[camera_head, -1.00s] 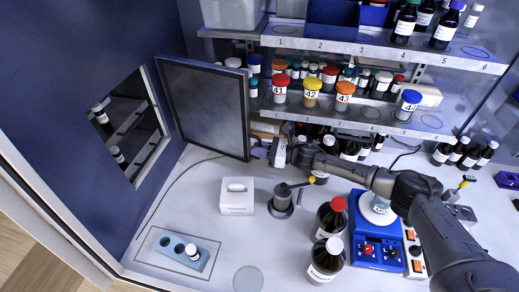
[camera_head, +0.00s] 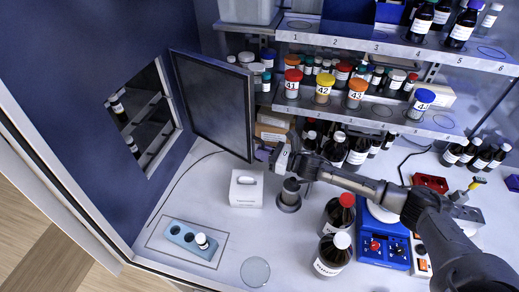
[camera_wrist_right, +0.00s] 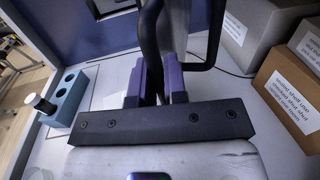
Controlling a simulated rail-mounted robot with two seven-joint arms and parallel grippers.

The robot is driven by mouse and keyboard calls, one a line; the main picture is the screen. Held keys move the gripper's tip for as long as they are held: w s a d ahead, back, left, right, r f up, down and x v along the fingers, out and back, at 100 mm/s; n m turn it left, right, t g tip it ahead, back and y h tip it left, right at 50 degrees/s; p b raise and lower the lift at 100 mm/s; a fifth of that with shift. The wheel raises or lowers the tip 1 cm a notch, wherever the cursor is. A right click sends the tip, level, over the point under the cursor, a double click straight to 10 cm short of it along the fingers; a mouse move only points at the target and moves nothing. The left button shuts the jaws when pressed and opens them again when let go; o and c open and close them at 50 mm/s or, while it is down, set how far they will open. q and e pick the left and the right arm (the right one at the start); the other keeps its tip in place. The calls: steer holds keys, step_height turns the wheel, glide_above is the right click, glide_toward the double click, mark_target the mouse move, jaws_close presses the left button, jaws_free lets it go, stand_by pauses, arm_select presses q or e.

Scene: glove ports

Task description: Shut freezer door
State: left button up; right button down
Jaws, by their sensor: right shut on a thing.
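The freezer door (camera_head: 213,107), a dark grey panel with a black frame, stands open beside the square freezer opening (camera_head: 143,118) in the blue wall. Its hinge side is at the opening's right edge. My right gripper (camera_head: 265,153) is at the door's free edge, low down. In the right wrist view, the purple fingers of my right gripper (camera_wrist_right: 152,85) are shut around a dark upright bar (camera_wrist_right: 152,45), which seems to be the door's handle. The exact grip is partly hidden. My left gripper is not in view.
A blue tube rack (camera_head: 187,240), a white box (camera_head: 246,188) and a metal pot (camera_head: 289,197) stand on the bench. Brown bottles (camera_head: 333,254) stand near the arm. Numbered shelves (camera_head: 390,47) are behind. The bench between door and rack looks clear.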

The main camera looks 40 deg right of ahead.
steer(key=shift+f, duration=0.1)
steer(key=c, duration=1.2)
jaws_free()
steer(key=b+v, duration=0.1)
steer(key=v, duration=0.6)
steer(key=shift+s, duration=0.25)
steer(key=shift+d, duration=0.15)
